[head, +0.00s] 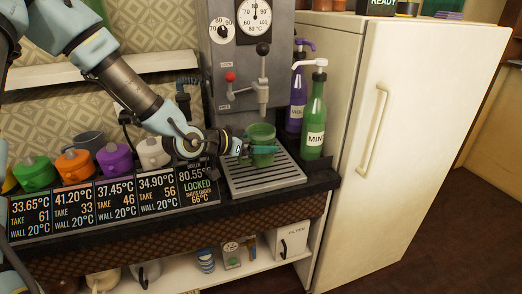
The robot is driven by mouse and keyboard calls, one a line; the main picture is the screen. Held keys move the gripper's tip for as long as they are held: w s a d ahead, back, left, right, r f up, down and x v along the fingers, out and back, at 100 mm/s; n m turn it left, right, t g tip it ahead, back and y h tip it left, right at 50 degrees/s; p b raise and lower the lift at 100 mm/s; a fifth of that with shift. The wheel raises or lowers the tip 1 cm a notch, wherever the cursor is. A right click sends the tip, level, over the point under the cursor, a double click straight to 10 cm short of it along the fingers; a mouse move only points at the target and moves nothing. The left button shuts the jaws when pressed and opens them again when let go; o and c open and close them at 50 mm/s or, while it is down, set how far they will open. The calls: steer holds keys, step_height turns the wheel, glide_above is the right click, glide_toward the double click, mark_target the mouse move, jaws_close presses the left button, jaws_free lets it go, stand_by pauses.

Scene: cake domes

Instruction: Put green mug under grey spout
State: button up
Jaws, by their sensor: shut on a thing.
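The green mug (262,134) is upright at the front of the grey machine, over the slatted drip tray (262,179). My gripper (258,149) reaches in from the left and is shut on the mug, its fingers crossing the mug's body. The grey spout (263,97) hangs from the machine above the mug, with a gap between them. I cannot tell whether the mug's base touches the tray. The gripper hides part of the mug's left side.
Green (315,117) and purple (297,98) pump bottles stand close right of the mug. A white fridge (405,110) stands further right. Several coloured lidded pots, including a purple one (116,159), line the counter at left behind temperature signs (75,207).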

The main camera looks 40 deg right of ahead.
steer(key=shift+w+d+f+p, duration=0.1)
steer(key=shift+d+f+p, duration=0.2)
steer(key=shift+f, duration=0.25)
steer(key=shift+w+d+f+p, duration=0.15)
steer(key=shift+f+p, duration=0.1)
steer(key=shift+f, duration=0.95)
steer(key=shift+f, duration=0.15)
steer(key=o, duration=1.4)
steer(key=shift+c, duration=0.2)
steer(key=shift+a+r, duration=0.1)
steer(key=shift+r, duration=0.1)
steer(key=b+v, duration=0.1)
steer(key=v, duration=1.1)
steer(key=shift+f, duration=0.15)
